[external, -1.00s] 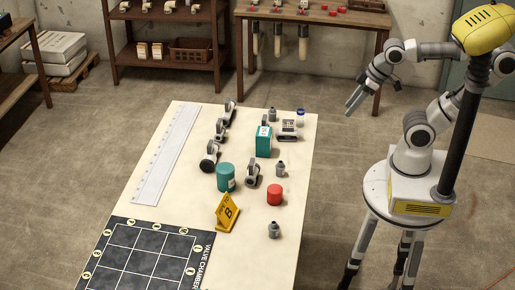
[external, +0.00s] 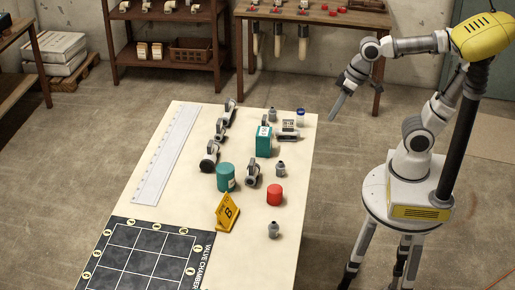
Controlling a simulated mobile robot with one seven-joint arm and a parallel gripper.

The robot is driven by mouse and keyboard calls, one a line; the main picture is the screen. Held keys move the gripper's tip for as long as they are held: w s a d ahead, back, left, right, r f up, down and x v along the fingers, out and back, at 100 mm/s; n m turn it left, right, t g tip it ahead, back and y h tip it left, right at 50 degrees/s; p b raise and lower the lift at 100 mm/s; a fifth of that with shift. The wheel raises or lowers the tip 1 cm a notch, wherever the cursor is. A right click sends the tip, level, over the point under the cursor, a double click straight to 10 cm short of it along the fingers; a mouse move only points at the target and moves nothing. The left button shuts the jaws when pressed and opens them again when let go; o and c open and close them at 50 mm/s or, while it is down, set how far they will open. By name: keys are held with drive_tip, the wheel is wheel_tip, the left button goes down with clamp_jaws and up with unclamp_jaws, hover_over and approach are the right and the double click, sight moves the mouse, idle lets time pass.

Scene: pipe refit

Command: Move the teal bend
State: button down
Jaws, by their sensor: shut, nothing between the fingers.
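I cannot make out a teal piece with a clear bend shape. Two teal things stand on the pale table (external: 190,222): a round teal cylinder (external: 224,178) near the middle and a teal box (external: 264,144) with a white label further back. A grey part shows partly hidden behind the box. My gripper (external: 332,118) is shut and empty. It hangs in the air, pointing down, past the table's far right corner and apart from everything on it.
Several grey pipe fittings, such as one by the cylinder (external: 252,174), stand about the table. A red cylinder (external: 274,195), a yellow marker (external: 228,212), a white ruler (external: 165,155) and a black gridded mat (external: 140,262) are there too. The front right is mostly clear.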

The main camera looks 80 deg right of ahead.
drive_tip(key=w+a+f+m+g+y+b, duration=0.25)
drive_tip(key=w+a+f+m, duration=0.2)
drive_tip(key=w+a, duration=0.45)
drive_tip(key=w+a+f+m+g+y+b, duration=0.1)
drive_tip(key=w+a+f+m+y+b, duration=0.3)
drive_tip(key=w+a, duration=0.5)
drive_tip(key=w+a+f+m+y+b, duration=0.2)
drive_tip(key=w+a+f, duration=0.2)
drive_tip(key=a+f, duration=0.1)
drive_tip(key=w+a+f+m+y+b, duration=0.1)
drive_tip(key=w+a+f+m+b, duration=0.1)
drive_tip(key=f, duration=0.6)
drive_tip(key=w+a+f+m+g+y+b, duration=0.1)
drive_tip(key=w+a+f+m+y+b, duration=0.1)
drive_tip(key=w+a+f, duration=0.5)
drive_tip(key=shift+a+m+y, duration=0.35)
drive_tip(key=shift+a+m, duration=0.3)
drive_tip(key=shift+a, duration=0.3)
drive_tip(key=a, duration=0.4)
drive_tip(key=a+b, duration=0.1)
drive_tip(key=a, duration=0.3)
drive_tip(key=a+f+b, duration=0.1)
drive_tip(key=a, duration=0.3)
drive_tip(key=shift+f, duration=0.35)
